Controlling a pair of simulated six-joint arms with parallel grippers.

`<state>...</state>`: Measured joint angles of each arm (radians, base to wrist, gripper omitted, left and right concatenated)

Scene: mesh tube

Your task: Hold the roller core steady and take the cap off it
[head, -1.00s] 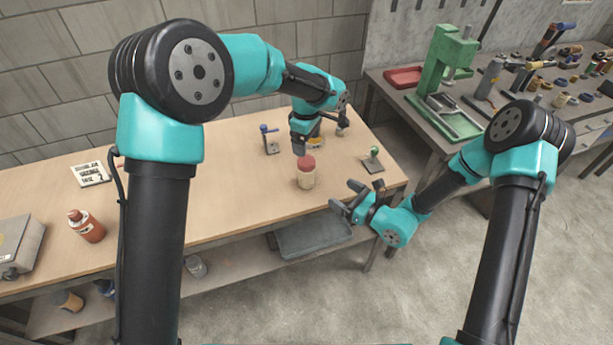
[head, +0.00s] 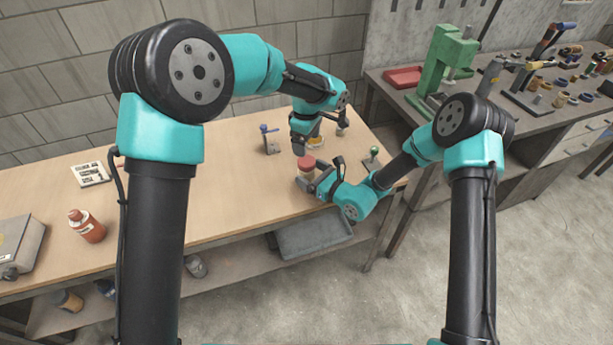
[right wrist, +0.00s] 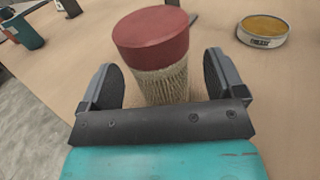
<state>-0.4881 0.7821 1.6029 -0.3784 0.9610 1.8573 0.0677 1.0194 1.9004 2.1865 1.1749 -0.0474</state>
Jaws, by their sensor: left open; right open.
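The roller core is a pale mesh tube (right wrist: 163,86) standing upright on the wooden bench, with a red cap (right wrist: 152,36) on its top. In the head view the red cap (head: 307,162) shows, and my right gripper hides part of the tube below it. My right gripper (right wrist: 165,88) is open, with one finger on each side of the tube; gaps show between the fingers and the mesh. In the head view my right gripper (head: 318,182) is low at the tube. My left gripper (head: 301,143) is open and points down, above and behind the cap.
A round tin with yellow contents (right wrist: 263,30) stands behind the tube. A blue-knobbed stand (head: 270,140) and a green-knobbed stand (head: 372,160) are on the bench. A red bottle (head: 87,226) stands at left. The bench between is clear.

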